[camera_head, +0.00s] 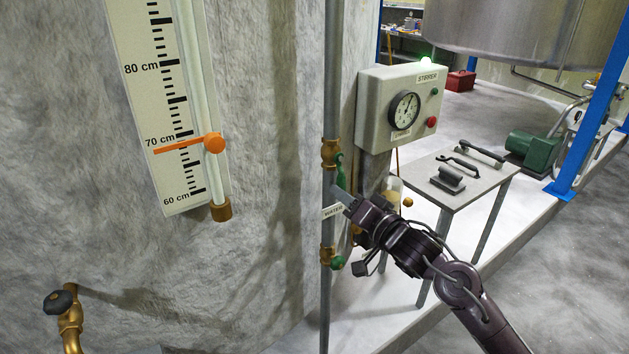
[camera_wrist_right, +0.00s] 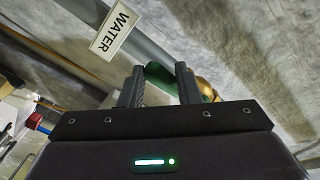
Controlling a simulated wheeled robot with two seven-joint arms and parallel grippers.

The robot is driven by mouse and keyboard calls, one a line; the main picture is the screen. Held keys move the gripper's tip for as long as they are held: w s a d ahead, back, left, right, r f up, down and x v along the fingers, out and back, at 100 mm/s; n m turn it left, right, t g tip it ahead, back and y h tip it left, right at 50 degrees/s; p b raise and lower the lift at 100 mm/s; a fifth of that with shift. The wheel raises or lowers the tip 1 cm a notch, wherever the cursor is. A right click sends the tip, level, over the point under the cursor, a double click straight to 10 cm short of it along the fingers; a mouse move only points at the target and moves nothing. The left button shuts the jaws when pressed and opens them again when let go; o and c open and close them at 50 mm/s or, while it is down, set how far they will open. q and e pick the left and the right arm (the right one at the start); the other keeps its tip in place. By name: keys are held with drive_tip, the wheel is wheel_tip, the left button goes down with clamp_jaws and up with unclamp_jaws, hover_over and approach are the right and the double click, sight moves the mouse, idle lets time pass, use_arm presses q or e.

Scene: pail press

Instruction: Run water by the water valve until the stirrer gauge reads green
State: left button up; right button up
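A vertical grey pipe (camera_head: 330,90) carries an upper brass valve (camera_head: 329,152) with a green lever (camera_head: 340,168). A WATER label (camera_head: 333,211) hangs just below; it also shows in the right wrist view (camera_wrist_right: 116,31). My right gripper (camera_head: 338,194) is at the pipe, beside the lower end of this lever. In the right wrist view its fingers (camera_wrist_right: 161,88) stand apart, with a green handle (camera_wrist_right: 157,74) at their tips; firm contact is not visible. The stirrer gauge (camera_head: 404,110) has a pale dial and dark needle; its coloured zones are too small to read. My left gripper is out of view.
A lower brass valve (camera_head: 327,256) with a green handle (camera_head: 338,262) is on the same pipe. A level scale (camera_head: 140,100) has an orange pointer near 70 cm.

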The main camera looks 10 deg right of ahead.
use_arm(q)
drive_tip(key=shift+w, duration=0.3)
use_arm(e)
drive_tip(key=shift+w+d, duration=0.15)
drive_tip(key=shift+w, duration=0.05)
drive_tip(key=shift+c, duration=0.3)
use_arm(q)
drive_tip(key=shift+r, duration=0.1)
use_arm(e)
drive_tip(key=shift+s+a+r+p, duration=0.1)
drive_tip(key=shift+s+a+p, duration=0.1)
drive_tip(key=shift+a, duration=0.15)
drive_tip(key=shift+s+a+p, duration=0.1)
drive_tip(key=shift+a+p, duration=0.1)
drive_tip(key=shift+a, duration=0.15)
drive_tip(key=shift+c, duration=0.2)
drive_tip(key=shift+a+r, duration=0.1)
drive_tip(key=shift+a, duration=0.25)
drive_tip(key=shift+c, duration=0.3)
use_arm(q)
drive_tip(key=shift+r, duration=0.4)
use_arm(e)
drive_tip(key=shift+r, duration=0.15)
